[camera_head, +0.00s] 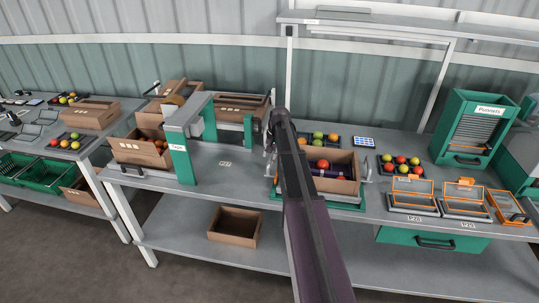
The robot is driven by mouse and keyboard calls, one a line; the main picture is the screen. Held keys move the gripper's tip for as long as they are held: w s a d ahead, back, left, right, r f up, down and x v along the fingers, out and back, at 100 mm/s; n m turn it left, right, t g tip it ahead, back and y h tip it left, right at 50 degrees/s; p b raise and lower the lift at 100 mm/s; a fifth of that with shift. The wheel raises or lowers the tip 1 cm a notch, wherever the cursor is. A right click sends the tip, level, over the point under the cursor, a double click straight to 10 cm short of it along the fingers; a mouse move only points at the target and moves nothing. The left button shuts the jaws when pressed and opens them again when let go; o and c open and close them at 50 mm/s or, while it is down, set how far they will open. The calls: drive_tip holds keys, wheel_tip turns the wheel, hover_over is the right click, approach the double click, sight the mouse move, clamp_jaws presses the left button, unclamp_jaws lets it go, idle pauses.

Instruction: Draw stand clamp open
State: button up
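A green stand (346,207) on the bench carries an open brown carton (340,160) with a red tomato in it. An upright metal handle-like part (366,168) stands at the carton's right side; it may be the clamp, but I cannot tell for sure. A similar metal part is partly seen at the left side, behind my arm. My arm crosses the front of the stand and hides its left part. My gripper (270,158) appears to be at the stand's left side, small and mostly hidden; its fingers and any contact are unclear.
A taping machine (181,163) labelled "Tape" stands left. An empty carton (234,226) sits on the lower shelf. The bench between taper and stand is clear.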

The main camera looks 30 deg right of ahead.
wheel_tip(320, 180, up, 14)
drive_tip(key=s+d+p, duration=0.1)
drive_tip(key=d+p, duration=0.1)
drive_tip(key=p, duration=1.1)
drive_tip(key=shift+s+f, duration=0.15)
drive_tip(key=shift+s, duration=0.2)
idle(0.7)
idle(0.7)
drive_tip(key=s+a+f+n+h+b, duration=0.1)
drive_tip(key=s+a+f+n+b, duration=0.1)
drive_tip(key=s+a, duration=1)
drive_tip(key=s+a+f+n+g+b, duration=0.1)
drive_tip(key=s+a+n, duration=0.4)
drive_tip(key=s+a, duration=0.7)
drive_tip(key=a+f+b, duration=0.1)
drive_tip(key=a, duration=0.4)
drive_tip(key=shift+s+f+n+h, duration=0.3)
drive_tip(key=shift+h, duration=0.1)
idle(0.5)
